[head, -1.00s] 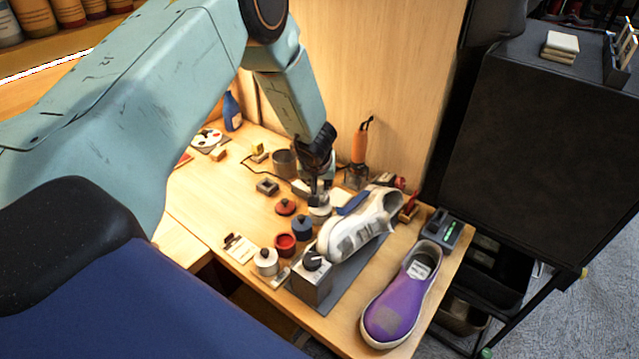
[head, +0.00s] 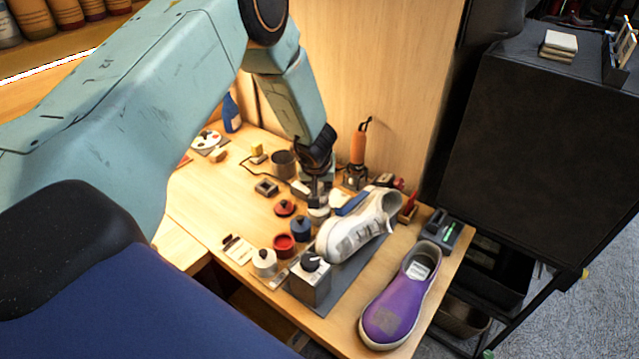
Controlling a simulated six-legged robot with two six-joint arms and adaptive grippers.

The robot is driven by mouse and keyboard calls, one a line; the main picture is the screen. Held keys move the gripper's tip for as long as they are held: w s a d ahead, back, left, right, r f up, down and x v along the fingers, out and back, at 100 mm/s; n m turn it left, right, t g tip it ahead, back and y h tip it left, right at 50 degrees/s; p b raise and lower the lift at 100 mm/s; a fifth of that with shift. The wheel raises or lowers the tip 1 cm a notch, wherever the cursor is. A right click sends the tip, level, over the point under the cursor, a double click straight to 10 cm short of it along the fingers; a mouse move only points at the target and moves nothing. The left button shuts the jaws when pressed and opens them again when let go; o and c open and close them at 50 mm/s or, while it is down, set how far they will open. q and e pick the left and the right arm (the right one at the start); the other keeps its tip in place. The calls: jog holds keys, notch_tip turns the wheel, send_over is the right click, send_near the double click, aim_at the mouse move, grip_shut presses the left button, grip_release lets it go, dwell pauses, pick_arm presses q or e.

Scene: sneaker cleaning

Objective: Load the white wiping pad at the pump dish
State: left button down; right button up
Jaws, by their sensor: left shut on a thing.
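My left gripper (head: 318,190) points down beside the heel-to-toe line of the white sneaker (head: 352,232), at its left. It is shut on a small white piece (head: 318,213), which looks like the wiping pad. The piece is low over the table, and I cannot tell whether it touches anything below. The pump dish cannot be told for sure; a grey box with a black knob (head: 311,279) stands in front of the sneaker. My right gripper does not show.
White (head: 265,264), red (head: 284,246) and blue (head: 301,230) jars stand left of the sneaker; the red one looks open. A dark red lid (head: 285,208) lies behind them. A purple shoe (head: 395,308) sits at the front right.

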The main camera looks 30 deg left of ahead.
aim_at(319, 185)
pick_arm(q)
jog(key=shift+a+f, duration=0.1)
jog(key=shift+f, duration=0.1)
jog(key=shift+f, duration=0.1)
jog(key=shift+s+f+b, duration=0.1)
jog(key=shift+f+b, duration=0.4)
jog(key=shift+f, duration=0.1)
dwell(1.2)
notch_tip(319, 185, up, 7)
jog(key=p, duration=0.8)
jog(key=shift+r+p, duration=0.15)
jog(key=shift+p, duration=0.2)
jog(key=shift+f, duration=0.2)
dwell(0.4)
